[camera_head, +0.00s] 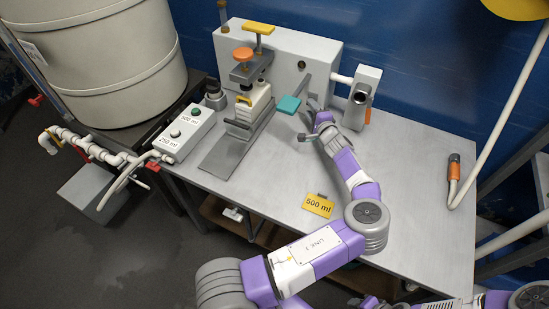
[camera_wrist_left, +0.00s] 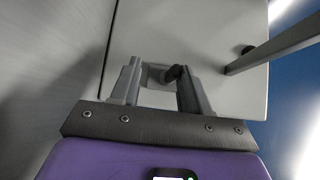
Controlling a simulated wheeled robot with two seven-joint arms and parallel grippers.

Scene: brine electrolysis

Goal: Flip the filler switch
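The filler is a grey panel box (camera_head: 318,62) at the back of the table, with a clamp under an orange knob (camera_head: 242,54), a yellow handle and a teal paddle (camera_head: 289,104). My left gripper (camera_head: 311,103) is close to the lower right of the panel, right of the paddle. In the left wrist view its two fingers (camera_wrist_left: 160,88) stand apart, on either side of a short grey stub with a dark tip (camera_wrist_left: 173,73), which looks like the switch. I cannot tell whether a finger touches it. The stub is hidden in the head view. My right gripper (camera_head: 370,302) shows only partly at the bottom edge.
A button box (camera_head: 185,133) marked 500 ml and 250 ml sits at the table's left edge. A yellow 500 ml card (camera_head: 318,206) lies at the table's front. A grey spout unit (camera_head: 362,95) stands right of the gripper.

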